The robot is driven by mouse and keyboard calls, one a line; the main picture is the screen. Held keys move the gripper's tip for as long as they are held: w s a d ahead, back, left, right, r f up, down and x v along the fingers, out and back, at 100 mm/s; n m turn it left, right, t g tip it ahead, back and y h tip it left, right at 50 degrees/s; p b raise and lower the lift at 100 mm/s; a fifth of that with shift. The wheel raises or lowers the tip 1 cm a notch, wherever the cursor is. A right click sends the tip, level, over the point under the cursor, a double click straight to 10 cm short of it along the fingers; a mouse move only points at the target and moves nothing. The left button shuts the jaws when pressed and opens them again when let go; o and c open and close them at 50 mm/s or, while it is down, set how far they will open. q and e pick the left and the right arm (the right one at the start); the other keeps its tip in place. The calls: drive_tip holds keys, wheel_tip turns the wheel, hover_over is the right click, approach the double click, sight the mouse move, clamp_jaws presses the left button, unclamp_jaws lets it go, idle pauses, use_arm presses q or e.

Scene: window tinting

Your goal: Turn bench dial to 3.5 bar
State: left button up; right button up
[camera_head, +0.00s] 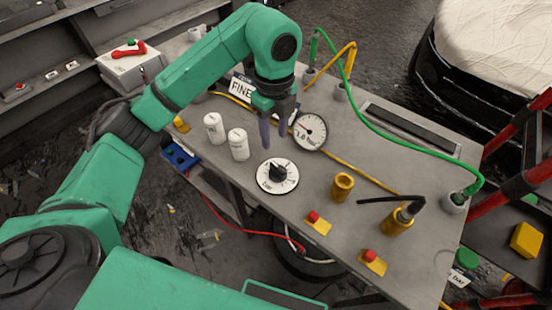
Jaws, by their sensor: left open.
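The bench dial (277,174) is a round white plate with a dark knob, marked "bar", on the grey bench (315,192). The numbers around it are too small to read. My left gripper (274,141) points down just above and behind the dial. Its two grey fingers are apart and nothing shows between them; they appear clear of the knob. A round white gauge (310,130) with a needle and a small reading, partly legible, stands just right of the fingers. My right gripper is not in view.
Two white canisters (238,145) stand left of the dial. A brass cylinder (342,187), red buttons on yellow bases (316,222) and a brass fitting with a black lever (398,220) lie to the right. A green hose (375,119) arches over the bench's right side.

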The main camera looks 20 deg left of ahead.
sight(275, 165)
use_arm(q)
wheel_tip(275, 165, down, 11)
drive_tip(key=shift+f+p, duration=0.1)
drive_tip(key=shift+p, duration=1.15)
drive_tip(key=shift+d+f, duration=0.1)
drive_tip(key=shift+f, duration=0.05)
drive_tip(key=shift+w, duration=0.1)
clamp_jaws()
